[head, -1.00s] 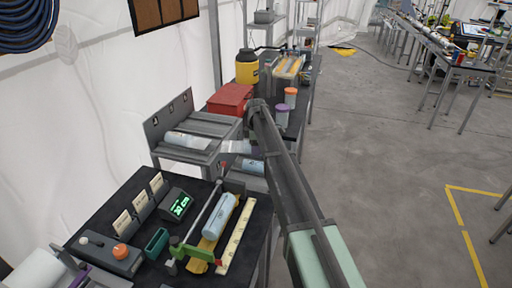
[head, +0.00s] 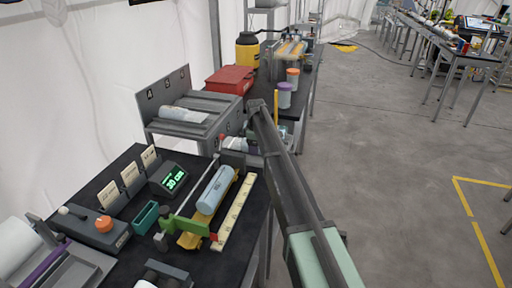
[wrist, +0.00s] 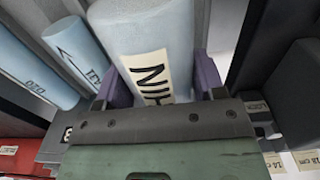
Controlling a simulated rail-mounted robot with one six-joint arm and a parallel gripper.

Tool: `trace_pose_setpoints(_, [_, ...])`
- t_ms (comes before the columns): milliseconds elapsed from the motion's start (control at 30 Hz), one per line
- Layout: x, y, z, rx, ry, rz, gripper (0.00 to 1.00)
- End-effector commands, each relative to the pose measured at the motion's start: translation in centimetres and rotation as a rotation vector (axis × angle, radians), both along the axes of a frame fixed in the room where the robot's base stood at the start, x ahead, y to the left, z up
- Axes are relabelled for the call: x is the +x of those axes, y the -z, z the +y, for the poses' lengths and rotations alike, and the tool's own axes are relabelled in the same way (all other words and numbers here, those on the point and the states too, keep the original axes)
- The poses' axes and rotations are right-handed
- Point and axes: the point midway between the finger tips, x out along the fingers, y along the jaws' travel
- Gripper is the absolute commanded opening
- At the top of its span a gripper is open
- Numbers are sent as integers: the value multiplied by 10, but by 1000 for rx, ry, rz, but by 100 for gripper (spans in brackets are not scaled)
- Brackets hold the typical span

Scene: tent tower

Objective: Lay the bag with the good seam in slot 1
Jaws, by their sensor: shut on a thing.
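In the wrist view my gripper (wrist: 157,82) has its purple fingers on both sides of a pale blue rolled bag (wrist: 155,35) with a cream label whose visible letters read "NIH". In the head view the grey rack (head: 224,107) has upper slots numbered 4, 5 and 6, with a pale bag (head: 184,115) lying on that tier. The lower tier is largely hidden; I cannot make out slot 1. The held bag's seam does not show.
A bench at the front carries another bag (head: 215,190) on a yellow cradle beside a ruler (head: 233,211), and a display (head: 172,179). A red box (head: 228,80) and lidded jars (head: 285,95) stand behind the rack. The floor at right is clear.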

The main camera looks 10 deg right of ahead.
Motion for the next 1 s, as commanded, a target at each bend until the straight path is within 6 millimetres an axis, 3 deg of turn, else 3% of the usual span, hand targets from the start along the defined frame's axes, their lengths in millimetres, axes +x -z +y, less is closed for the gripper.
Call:
trace_pose_setpoints(267, [0, 19, 0, 0, -1, 0, 29])
trace_pose_setpoints(800, [0, 75, 0, 0, -1, 0, 29])
trace_pose_setpoints(1000, [0, 85, 0, 0, -1, 0, 29])
